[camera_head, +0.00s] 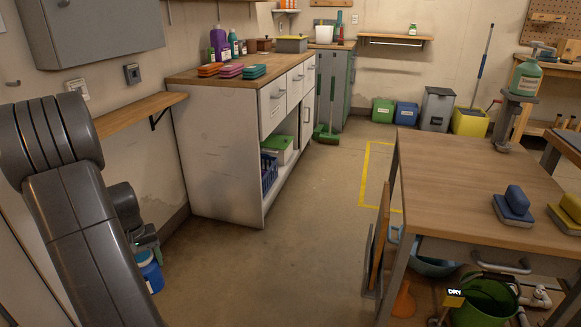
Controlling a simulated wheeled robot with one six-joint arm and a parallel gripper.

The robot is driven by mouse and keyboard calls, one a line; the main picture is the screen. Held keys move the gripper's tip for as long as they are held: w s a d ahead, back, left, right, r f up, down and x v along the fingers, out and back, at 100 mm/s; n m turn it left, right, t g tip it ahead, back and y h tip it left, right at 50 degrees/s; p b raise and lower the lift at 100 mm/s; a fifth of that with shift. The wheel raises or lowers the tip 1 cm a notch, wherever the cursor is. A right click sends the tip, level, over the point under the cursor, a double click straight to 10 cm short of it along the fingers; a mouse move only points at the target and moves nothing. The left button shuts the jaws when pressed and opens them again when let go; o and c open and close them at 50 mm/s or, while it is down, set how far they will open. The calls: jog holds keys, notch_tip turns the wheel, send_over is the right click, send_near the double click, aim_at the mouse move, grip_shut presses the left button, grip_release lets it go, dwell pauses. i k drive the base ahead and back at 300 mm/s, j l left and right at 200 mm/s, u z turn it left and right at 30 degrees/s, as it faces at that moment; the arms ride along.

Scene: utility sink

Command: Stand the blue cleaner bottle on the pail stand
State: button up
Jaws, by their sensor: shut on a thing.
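The blue cleaner bottle (151,275) shows low at the left, partly hidden behind my arm. It is blue with a white part on its upper side. My gripper (146,244) is just above it, at the end of my dark grey arm, and is shut on the bottle's top. The fingers are small and partly hidden here. The bottle's underside and what is below it are hard to make out. I cannot identify a pail stand with certainty. A green pail (487,303) is under the wooden table at the lower right, beside a "DRY" tag.
The wooden table (470,165) fills the right, with sponges and a green pump bottle (526,77) on a grey pedestal. A grey cabinet (215,150) and wall shelf (140,110) stand at the left. The floor (300,230) between is clear. Several bins line the back wall.

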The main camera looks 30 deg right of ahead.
aim_at(451, 199)
jog(key=k+l, duration=0.3)
jog(key=l, duration=0.15)
jog(key=k+l, duration=0.3)
jog(key=l, duration=0.15)
jog(key=k+l, duration=0.3)
jog(key=l, duration=0.15)
